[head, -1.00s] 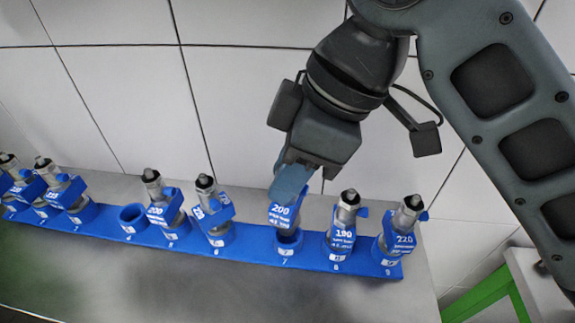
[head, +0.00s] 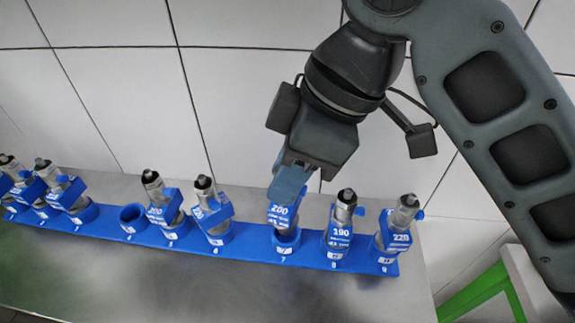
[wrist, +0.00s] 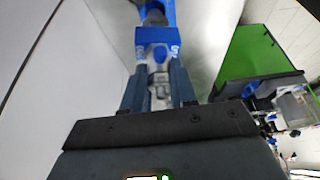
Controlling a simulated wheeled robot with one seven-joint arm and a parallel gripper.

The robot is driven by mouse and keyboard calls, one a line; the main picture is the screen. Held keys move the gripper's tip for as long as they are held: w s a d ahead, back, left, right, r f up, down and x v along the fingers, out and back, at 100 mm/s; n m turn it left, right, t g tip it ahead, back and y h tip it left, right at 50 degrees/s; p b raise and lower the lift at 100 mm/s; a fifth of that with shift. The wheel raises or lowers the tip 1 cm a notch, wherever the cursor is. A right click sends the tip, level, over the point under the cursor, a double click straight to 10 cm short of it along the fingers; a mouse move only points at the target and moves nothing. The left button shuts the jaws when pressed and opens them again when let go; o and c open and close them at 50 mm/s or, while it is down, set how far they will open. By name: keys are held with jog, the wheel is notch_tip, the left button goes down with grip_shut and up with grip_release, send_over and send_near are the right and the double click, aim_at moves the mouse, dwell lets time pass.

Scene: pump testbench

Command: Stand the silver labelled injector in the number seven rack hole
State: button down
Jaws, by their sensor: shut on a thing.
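The silver injector with a blue 200 label (head: 281,216) is upright over the number seven hole (head: 286,243) of the blue rack. Its lower end is inside the ring of that hole, and the label sits just above the rim. How deep it reaches is hidden. My gripper (head: 288,184) is shut on the injector's top from above. In the wrist view the silver top (wrist: 159,78) shows between the two fingers, with the blue label collar (wrist: 157,38) beyond.
The blue rack (head: 255,245) lies on a grey metal table (head: 200,285). Injectors stand in the holes on both sides, the 190 one (head: 340,228) close at right. An empty rack hole (head: 133,218) is further left. A tiled wall (head: 110,100) is behind.

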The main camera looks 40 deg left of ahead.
jog(key=shift+f+b, duration=0.9)
jog(key=shift+f, duration=0.9)
dwell(0.9)
jog(key=c, duration=0.8)
grip_release()
jog(key=shift+b+v, duration=0.3)
jog(key=shift+v, duration=3.6)
